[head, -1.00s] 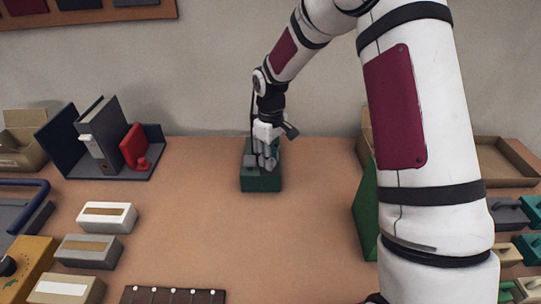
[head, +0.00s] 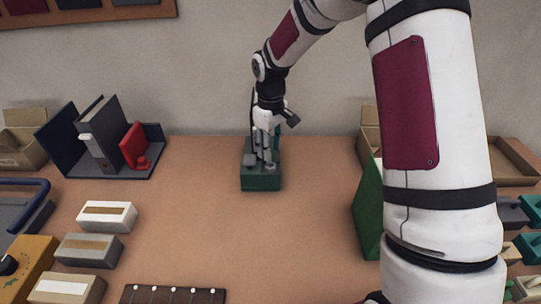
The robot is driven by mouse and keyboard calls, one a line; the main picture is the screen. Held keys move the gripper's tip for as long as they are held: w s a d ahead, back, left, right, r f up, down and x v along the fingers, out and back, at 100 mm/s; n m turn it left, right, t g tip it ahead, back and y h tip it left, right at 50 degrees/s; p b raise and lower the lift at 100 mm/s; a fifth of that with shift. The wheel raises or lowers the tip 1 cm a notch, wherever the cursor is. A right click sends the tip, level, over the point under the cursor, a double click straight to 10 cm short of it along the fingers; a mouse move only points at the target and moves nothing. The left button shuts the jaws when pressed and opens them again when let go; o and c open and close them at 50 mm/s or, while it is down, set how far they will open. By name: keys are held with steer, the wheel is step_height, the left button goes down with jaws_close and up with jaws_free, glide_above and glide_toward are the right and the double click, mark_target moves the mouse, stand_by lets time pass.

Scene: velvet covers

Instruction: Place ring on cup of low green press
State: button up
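The low green press (head: 261,181) stands on the table near the wall, at the middle of the head view. Grey parts show on its top, and a green upright part shows behind my gripper. My gripper (head: 266,163) points down right over the press, its fingers reaching close to the top. The fingers and the arm's end cover much of the press top. I cannot make out the ring or the cup, and I cannot tell whether the fingers hold anything.
A dark bookend (head: 62,137) with a grey binder (head: 104,132) and a red object (head: 135,146) stands at the back left. Small boxes (head: 107,216) line the left. A green panel (head: 368,212) and bins stand to the right. The table's middle is clear.

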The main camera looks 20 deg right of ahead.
mark_target(270, 165)
steer(key=s+r+m+t, duration=0.1)
steer(key=s+r, duration=0.2)
steer(key=r, duration=0.5)
steer(key=s+r, duration=0.3)
steer(key=r, duration=0.5)
steer(key=s+r+m+t, duration=0.1)
steer(key=s+r+m, duration=0.1)
steer(key=s, duration=1.1)
steer(key=s+r+m+t, duration=0.2)
steer(key=s+m, duration=0.1)
steer(key=s, duration=1)
steer(key=shift+d+m, duration=0.15)
steer(key=shift+m, duration=0.15)
